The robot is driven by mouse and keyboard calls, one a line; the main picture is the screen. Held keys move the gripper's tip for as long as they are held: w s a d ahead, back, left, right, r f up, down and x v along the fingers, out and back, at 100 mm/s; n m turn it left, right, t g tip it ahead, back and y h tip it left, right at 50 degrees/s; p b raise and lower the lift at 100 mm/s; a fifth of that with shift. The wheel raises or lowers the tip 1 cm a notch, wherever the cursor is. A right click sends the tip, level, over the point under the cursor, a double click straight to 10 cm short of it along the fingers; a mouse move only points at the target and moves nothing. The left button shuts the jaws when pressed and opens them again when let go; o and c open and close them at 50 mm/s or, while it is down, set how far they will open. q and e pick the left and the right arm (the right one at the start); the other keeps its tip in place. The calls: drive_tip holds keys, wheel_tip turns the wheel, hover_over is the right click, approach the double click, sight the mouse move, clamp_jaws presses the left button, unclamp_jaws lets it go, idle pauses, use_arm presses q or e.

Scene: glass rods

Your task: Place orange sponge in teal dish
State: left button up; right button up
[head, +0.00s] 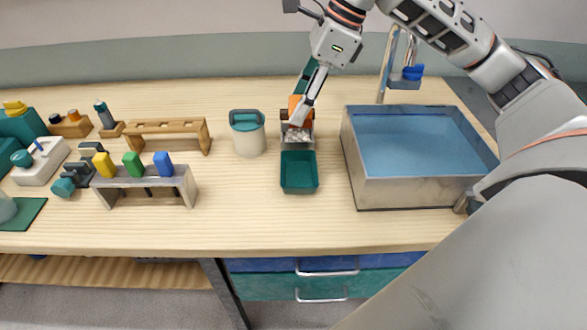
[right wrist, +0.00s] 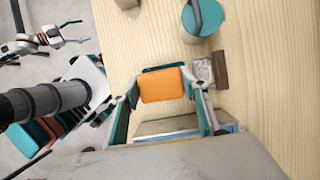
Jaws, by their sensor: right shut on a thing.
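The orange sponge (head: 300,107) is held between the fingers of my right gripper (head: 303,108), above the back of the table. It also shows between the two fingers in the right wrist view (right wrist: 162,85). The teal dish (head: 299,172) lies empty on the table in front of the holder with grey scrubbing material (head: 297,134). In the right wrist view the sponge covers most of the teal dish (right wrist: 165,67). My left gripper (right wrist: 78,31) shows small at the upper left of the right wrist view, fingers apart and empty; the head view does not show it.
A steel sink basin (head: 410,190) with blue inside stands just right of the dish. A white canister with teal lid (head: 248,142) stands left of it. A rack with coloured blocks (head: 145,188) and a wooden rack (head: 168,133) are farther left. The table front is clear.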

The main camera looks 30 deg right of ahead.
wheel_tip(320, 180, down, 12)
drive_tip(key=shift+f+b, duration=0.1)
drive_tip(key=shift+b, duration=0.7)
drive_tip(key=shift+f, duration=2.45)
use_arm(q)
drive_tip(key=shift+w+a+f, duration=0.25)
drive_tip(key=shift+w+f, duration=0.15)
drive_tip(key=shift+f, duration=0.05)
use_arm(e)
drive_tip(key=shift+r, duration=0.1)
use_arm(q)
drive_tip(key=shift+b, duration=0.3)
use_arm(e)
drive_tip(key=shift+f, duration=0.25)
drive_tip(key=o, duration=0.9)
drive_tip(key=shift+r, duration=0.1)
